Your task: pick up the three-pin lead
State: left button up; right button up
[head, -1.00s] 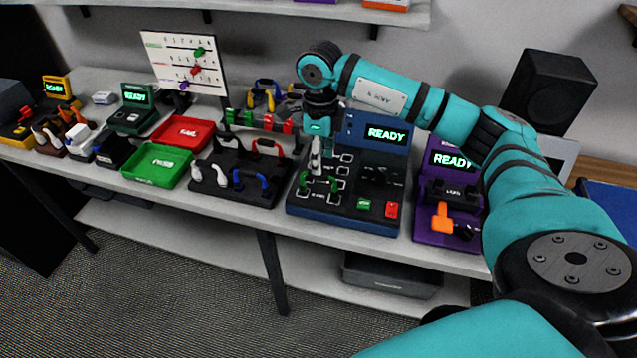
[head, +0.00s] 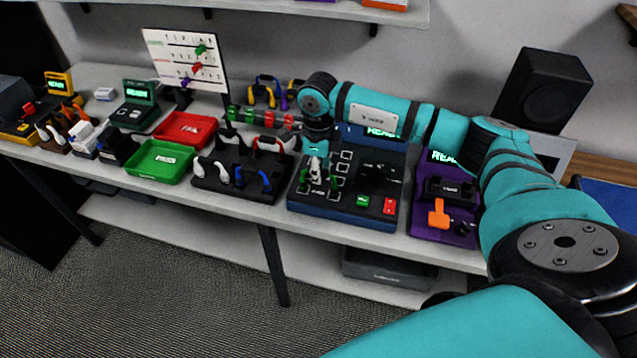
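My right gripper (head: 317,178) points down over the left part of the blue test station (head: 340,219). It is close to a green lead (head: 304,185) there, which shows on both sides of the fingers. The fingers are small and overlap the lead, so I cannot tell whether they are open or touching it. Several leads lie on a black rack (head: 240,190) to the left: white (head: 217,173), blue (head: 240,180), black and red (head: 270,145). Pin counts are too small to read, so I cannot tell which is the three-pin lead. My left gripper is not in view.
A green PASS tray (head: 157,178) and a red FAIL tray (head: 183,130) stand left of the rack. A purple station (head: 425,222) with an orange lever stands to the right. A chart board (head: 188,60) and a black speaker (head: 545,88) are at the back.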

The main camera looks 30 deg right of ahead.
grip_shut()
jog(key=shift+r, duration=0.1)
jog(key=shift+w+r+b, duration=0.1)
jog(key=shift+r+b, duration=0.3)
jog(key=shift+r, duration=0.05)
notch_tip(320, 180, up, 2)
jog(key=shift+r+b, duration=0.1)
jog(key=shift+b, duration=0.6)
jog(key=s+a+r+b, duration=0.1)
jog(key=s+a+r, duration=0.1)
jog(key=s, duration=0.5)
jog(key=s+a+r+b, duration=0.2)
jog(key=s, duration=0.6)
jog(key=shift+s+a+r, duration=0.25)
jog(key=shift+a+r, duration=0.05)
jog(key=shift+r, duration=0.1)
